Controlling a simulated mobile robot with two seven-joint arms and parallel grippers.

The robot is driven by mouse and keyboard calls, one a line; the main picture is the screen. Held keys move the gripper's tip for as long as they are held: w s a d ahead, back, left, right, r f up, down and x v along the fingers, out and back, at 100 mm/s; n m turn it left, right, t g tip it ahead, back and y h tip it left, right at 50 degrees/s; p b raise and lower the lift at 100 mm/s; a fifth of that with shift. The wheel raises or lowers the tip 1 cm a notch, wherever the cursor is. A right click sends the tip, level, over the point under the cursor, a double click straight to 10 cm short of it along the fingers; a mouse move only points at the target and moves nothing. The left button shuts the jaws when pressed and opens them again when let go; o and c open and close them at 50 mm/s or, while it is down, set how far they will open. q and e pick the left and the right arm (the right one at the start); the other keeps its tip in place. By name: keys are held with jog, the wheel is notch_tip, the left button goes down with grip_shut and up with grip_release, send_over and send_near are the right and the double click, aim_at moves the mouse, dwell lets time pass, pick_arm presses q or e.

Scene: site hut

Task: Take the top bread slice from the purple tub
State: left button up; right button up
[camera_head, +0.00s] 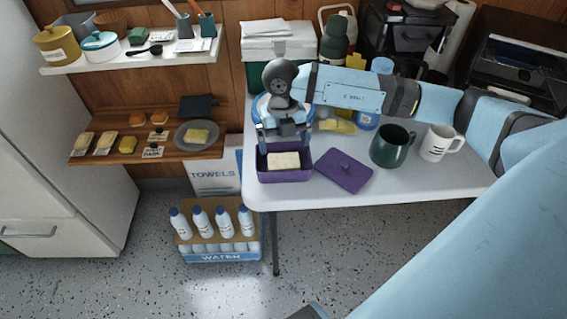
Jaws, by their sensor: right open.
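The purple tub (285,177) stands uncovered at the left end of the white table. A pale bread slice (284,161) lies inside it; how many slices lie under it I cannot tell. The purple lid (343,171) lies flat on the table just right of the tub. My right gripper (284,147) hangs over the tub with its fingers pointing down, open, one on each side of the tub's back part. Nothing is seen between the fingers. My left gripper is not in view.
A dark green mug (392,147) and a white mug (437,143) stand right of the lid. A green-and-white cool box (278,45) is behind. Wall shelves (190,150) hang left. Below are water bottles in a crate (220,257). The table's front strip is clear.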

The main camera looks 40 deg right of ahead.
aim_at(284, 160)
jog(key=f, duration=0.3)
jog(key=f+b, duration=0.1)
jog(key=f, duration=0.1)
jog(key=shift+s+a+f, duration=0.15)
jog(key=shift+s+a, duration=0.05)
jog(key=shift+s, duration=0.1)
jog(key=c, duration=0.6)
jog(key=shift+o, duration=0.2)
